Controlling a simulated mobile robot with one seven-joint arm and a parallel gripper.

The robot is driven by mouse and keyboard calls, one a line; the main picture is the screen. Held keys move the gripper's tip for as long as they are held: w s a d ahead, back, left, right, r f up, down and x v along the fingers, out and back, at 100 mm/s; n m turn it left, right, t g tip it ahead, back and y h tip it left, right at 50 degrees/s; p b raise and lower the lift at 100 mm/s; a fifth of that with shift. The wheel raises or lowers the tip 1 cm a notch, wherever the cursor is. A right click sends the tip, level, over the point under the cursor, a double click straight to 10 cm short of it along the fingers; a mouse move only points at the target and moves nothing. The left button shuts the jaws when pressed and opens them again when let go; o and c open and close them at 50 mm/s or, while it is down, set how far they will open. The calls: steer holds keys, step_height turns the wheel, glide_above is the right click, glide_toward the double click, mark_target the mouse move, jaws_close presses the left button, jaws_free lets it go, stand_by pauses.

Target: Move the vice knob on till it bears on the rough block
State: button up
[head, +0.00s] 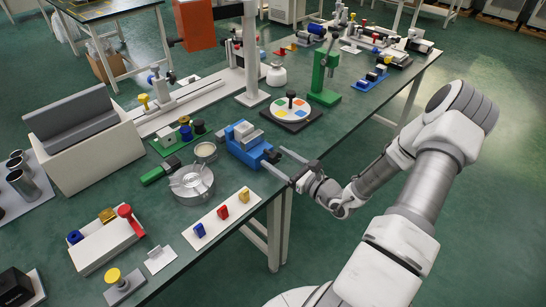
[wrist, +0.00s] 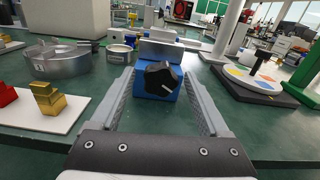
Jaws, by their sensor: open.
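The vice is a blue block (head: 249,147) near the bench's front edge, with a grey jaw part on top. In the head view my gripper (head: 279,163) reaches in from the right.
A colour-quartered disc (head: 290,108) on a black base stands behind the vice. A round metal fixture (head: 191,181) and a white plate (head: 222,217) with coloured pieces lie to the left. A green press (head: 324,80) stands farther back. The bench's front edge runs under my gripper.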

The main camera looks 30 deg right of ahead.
steer(key=shift+x, duration=1.1)
jaws_close()
steer(key=shift+r+m+p, duration=0.15)
steer(key=shift+m+p, duration=0.15)
steer(key=shift+p, duration=0.05)
